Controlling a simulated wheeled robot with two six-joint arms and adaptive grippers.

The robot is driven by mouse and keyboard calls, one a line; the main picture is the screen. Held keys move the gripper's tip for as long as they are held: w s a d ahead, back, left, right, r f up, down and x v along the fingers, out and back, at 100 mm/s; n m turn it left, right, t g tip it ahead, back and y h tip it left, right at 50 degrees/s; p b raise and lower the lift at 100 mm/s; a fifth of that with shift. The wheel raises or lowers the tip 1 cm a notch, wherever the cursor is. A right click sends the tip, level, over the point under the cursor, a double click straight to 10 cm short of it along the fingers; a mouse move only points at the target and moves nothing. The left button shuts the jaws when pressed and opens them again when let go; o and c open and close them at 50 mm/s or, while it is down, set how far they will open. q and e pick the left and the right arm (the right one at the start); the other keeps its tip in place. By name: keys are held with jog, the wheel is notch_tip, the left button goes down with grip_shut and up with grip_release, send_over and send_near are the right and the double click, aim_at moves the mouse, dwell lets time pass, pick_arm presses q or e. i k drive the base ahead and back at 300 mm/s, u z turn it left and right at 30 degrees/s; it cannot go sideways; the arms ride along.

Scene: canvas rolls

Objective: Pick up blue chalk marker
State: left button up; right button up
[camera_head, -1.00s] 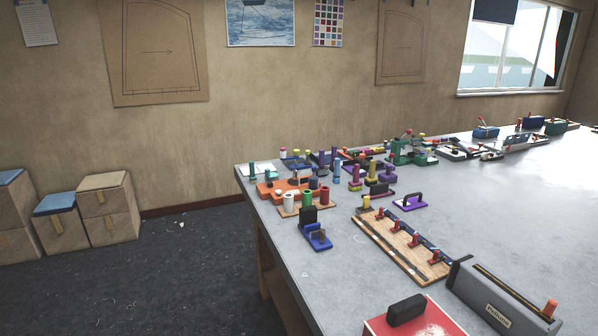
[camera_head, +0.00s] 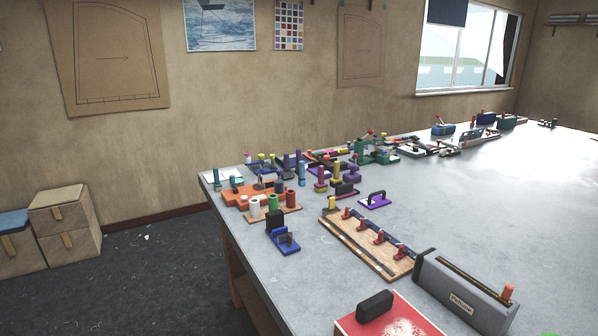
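A blue tool (camera_head: 288,243) with a dark upright block (camera_head: 275,221) lies near the left edge of the grey table. A slim blue upright cylinder (camera_head: 301,173) and a teal-blue one (camera_head: 217,178) stand farther back among other small tools. I cannot tell for certain which of these blue things is the chalk marker; the labels are too small to read.
The table (camera_head: 500,200) has a wide clear surface at right. A wooden board with red clamps (camera_head: 370,243), a grey box (camera_head: 463,298) and a red box with a black handle (camera_head: 390,320) stand at front. Cardboard boxes (camera_head: 65,225) sit on the floor at left.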

aim_at(301, 181)
jog(key=u, duration=0.15)
jog(key=k, duration=0.4)
jog(key=u, duration=1.15)
jog(key=i, duration=2)
jog(key=z, duration=0.85)
jog(key=i, duration=1.5)
jog(key=z, duration=0.55)
